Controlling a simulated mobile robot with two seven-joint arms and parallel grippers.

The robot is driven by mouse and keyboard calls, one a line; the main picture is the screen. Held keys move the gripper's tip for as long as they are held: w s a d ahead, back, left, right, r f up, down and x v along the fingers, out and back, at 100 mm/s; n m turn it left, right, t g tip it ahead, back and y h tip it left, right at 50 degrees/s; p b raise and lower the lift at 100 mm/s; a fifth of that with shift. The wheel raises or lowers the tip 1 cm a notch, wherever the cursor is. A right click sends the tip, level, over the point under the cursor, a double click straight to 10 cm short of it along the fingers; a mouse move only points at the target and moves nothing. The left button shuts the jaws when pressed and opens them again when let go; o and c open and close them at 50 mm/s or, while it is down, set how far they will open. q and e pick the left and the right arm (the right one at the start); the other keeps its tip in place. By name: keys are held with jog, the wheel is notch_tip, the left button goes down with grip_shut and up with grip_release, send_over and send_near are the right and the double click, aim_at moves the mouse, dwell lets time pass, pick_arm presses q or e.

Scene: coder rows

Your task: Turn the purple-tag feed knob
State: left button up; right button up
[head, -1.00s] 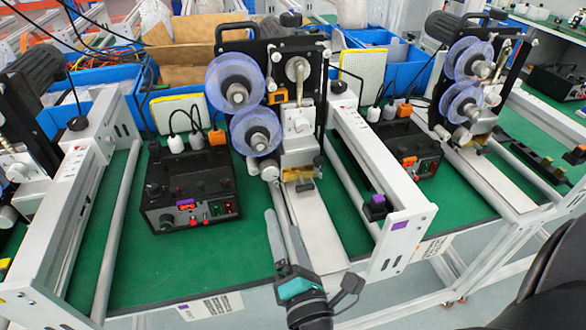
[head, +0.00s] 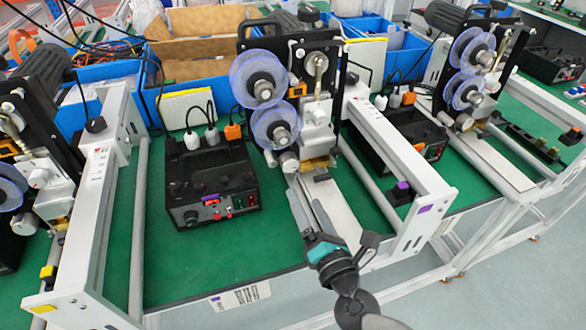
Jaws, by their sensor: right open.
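The purple-tag station stands in the middle of the head view. Its black control box (head: 212,186) has a purple tag (head: 210,198) on the front panel. A dark round knob (head: 191,217) sits at the left of that panel, with small red parts to its right. Which control is the feed knob is too small to tell for sure. My right gripper (head: 309,208), with a teal band at its wrist, is open and empty. It is right of the box, in front of the reel machine, with its fingers pointing away from me. My left gripper is not in view.
Two translucent purple reels (head: 259,80) stand above and right of the box. A grey rail frame (head: 408,165) with a purple label is on the right, another frame (head: 85,235) on the left. Green mat (head: 190,265) is bare in front of the box.

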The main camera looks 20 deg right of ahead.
aim_at(290, 167)
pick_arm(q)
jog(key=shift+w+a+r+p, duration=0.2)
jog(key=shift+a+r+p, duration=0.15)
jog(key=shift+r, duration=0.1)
pick_arm(e)
jog(key=w, duration=0.9)
jog(key=shift+w+a, duration=0.15)
jog(key=shift+w, duration=0.2)
jog(key=shift+c, duration=0.4)
grip_shut()
